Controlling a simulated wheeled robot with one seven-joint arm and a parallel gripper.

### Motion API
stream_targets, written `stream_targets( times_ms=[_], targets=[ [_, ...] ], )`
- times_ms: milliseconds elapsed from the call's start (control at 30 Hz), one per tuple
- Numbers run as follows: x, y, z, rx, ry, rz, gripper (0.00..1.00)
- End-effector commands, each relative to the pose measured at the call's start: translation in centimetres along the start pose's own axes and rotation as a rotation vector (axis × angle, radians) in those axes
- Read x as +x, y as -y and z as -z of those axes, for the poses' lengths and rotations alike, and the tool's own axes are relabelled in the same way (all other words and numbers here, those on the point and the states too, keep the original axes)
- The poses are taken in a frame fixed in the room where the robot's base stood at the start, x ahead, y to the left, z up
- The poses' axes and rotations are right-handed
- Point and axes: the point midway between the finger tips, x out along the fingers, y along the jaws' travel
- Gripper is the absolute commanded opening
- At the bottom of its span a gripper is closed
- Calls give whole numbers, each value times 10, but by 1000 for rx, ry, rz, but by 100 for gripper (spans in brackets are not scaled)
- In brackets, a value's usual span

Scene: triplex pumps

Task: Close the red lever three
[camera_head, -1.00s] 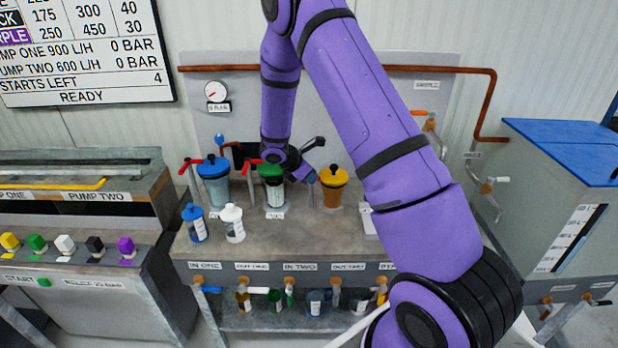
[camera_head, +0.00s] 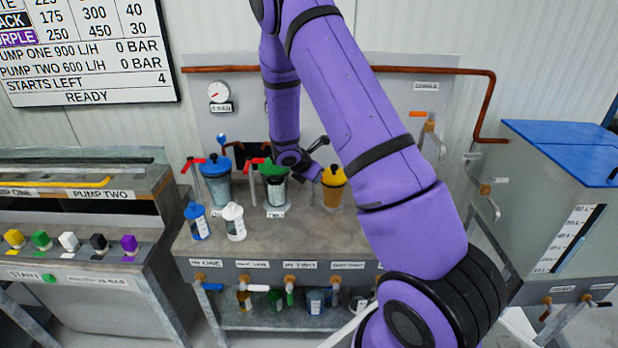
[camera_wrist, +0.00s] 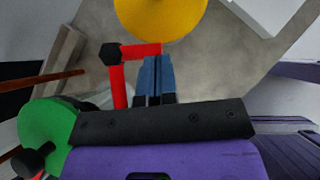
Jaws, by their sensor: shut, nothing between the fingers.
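In the wrist view a red lever (camera_wrist: 119,82) with a black knob at its corner stands between a yellow lid and a green lid. Its red bar runs to the right, just beyond my gripper's fingertips (camera_wrist: 154,66); I cannot tell whether they touch. The blue fingers are together with nothing between them. In the head view my gripper (camera_head: 314,172) is between the green-lidded and yellow-lidded vessels, and this lever is hidden there. Two other red levers show, one at the left (camera_head: 194,162) and one beside the green lid (camera_head: 253,163).
The blue-lidded (camera_head: 217,188), green-lidded (camera_head: 276,193) and yellow-lidded (camera_head: 333,190) vessels stand along the bench (camera_head: 300,235). A blue bottle (camera_head: 196,222) and a white bottle (camera_head: 233,222) stand in front. The front bench top is mostly clear.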

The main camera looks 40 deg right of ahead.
Motion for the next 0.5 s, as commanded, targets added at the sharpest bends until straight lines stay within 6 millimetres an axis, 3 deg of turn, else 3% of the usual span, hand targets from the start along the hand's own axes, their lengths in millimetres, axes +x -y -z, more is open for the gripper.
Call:
stream_targets(
  times_ms=[500],
  targets=[
    [12, 9, -14, -8, 0, -6, 0]
  ],
)
